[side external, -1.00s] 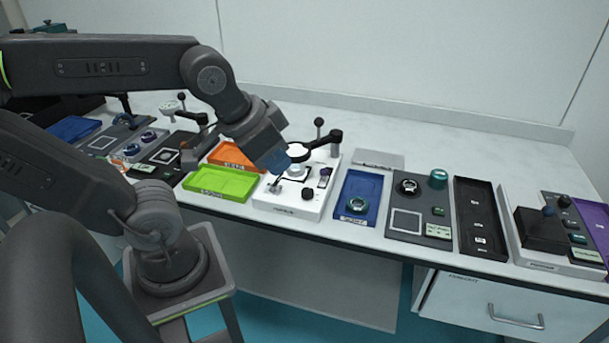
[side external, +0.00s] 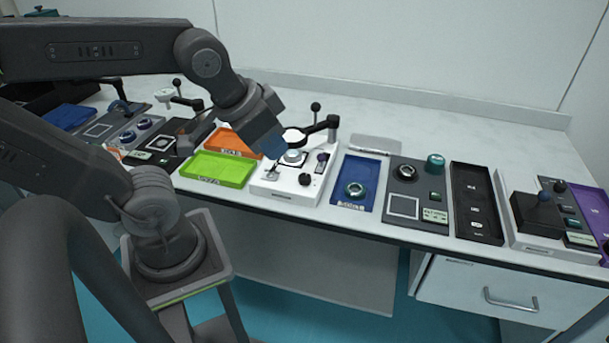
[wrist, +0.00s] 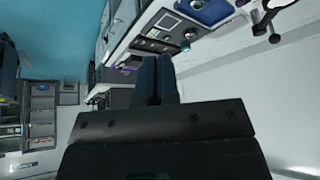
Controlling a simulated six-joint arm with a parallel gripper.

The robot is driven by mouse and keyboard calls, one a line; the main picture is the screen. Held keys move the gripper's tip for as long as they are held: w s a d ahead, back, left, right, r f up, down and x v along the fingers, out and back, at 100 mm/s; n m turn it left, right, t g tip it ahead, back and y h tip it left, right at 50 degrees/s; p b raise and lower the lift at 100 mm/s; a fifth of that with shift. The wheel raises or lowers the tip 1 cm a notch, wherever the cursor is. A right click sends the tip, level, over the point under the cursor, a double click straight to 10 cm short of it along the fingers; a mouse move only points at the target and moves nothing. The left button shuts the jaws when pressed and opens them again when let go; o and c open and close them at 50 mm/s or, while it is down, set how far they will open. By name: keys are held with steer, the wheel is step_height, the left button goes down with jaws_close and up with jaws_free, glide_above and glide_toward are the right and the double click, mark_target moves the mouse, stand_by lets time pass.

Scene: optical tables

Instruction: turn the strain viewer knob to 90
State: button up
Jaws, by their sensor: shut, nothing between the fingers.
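The labels are too small to read, so I cannot tell for sure which unit is the strain viewer. A dark panel (side external: 425,182) right of centre has a pale square, a black round knob (side external: 405,172) and a teal round part (side external: 435,162). A white unit (side external: 282,195) left of it carries a black knob (side external: 305,180), a round stage and a ring lens on an arm. My gripper (side external: 275,153) is tilted down over the left part of the white unit. In the wrist view its blue fingers (wrist: 155,80) are together and empty. No knob is between them.
A green tray (side external: 219,170) and an orange tray (side external: 234,143) lie left of the white unit. A blue tray (side external: 363,171) with a round part and a black tray (side external: 476,205) flank the dark panel. The post (side external: 315,115) stands tall. The rear bench is mostly clear.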

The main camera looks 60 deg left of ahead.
mark_target(305, 176)
steer(key=shift+o, duration=0.6)
steer(key=shift+w+a, duration=0.1)
steer(key=shift+w, duration=0.05)
steer(key=o, duration=0.8)
steer(key=w+a+f+n+g, duration=0.1)
steer(key=w+a+n, duration=0.1)
steer(key=w+n, duration=0.1)
steer(key=w+a+f+n+g, duration=0.1)
steer(key=w+a+n, duration=0.2)
steer(key=w+a+f+n+g, duration=0.1)
steer(key=w+a+n, duration=0.1)
steer(key=w+n, duration=0.1)
steer(key=shift+a+y, duration=0.15)
steer(key=shift+y, duration=0.15)
steer(key=shift+o, duration=0.7)
steer(key=w+a+f+n+g, duration=0.2)
steer(key=w+a+f+n, duration=0.3)
steer(key=a+f+n, duration=0.3)
steer(key=shift+w+a+g, duration=0.3)
steer(key=shift+w+a, duration=0.05)
steer(key=shift+a, duration=0.65)
steer(key=shift+n, duration=0.3)
step_height(305, 176, down, 14)
steer(key=shift+f, duration=0.1)
steer(key=c, duration=0.9)
